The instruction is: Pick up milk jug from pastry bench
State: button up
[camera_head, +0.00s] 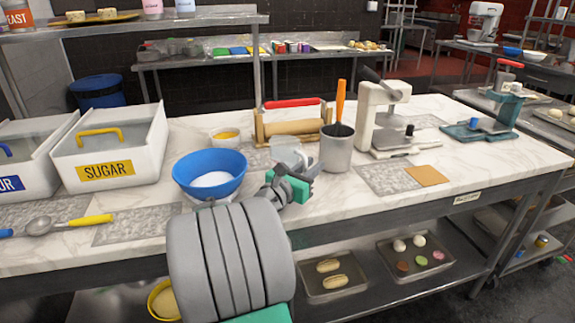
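A translucent whitish jug (287,148), which looks like the milk jug, stands on the marble-topped pastry bench (480,160). It is partly hidden behind my gripper. My gripper (304,172), grey with green parts, is in front of the jug, near the bench's front edge. Its fingers overlap the jug's lower part in the picture. I cannot tell whether they touch it or how far apart they are.
A blue bowl of white powder (210,167) is close left of my gripper. A grey utensil pot (337,150) stands just right of the jug. A rolling pin in a stand (292,127) is behind. A sugar bin (108,150) stands left.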

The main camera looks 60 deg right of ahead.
grip_shut()
dwell(1.2)
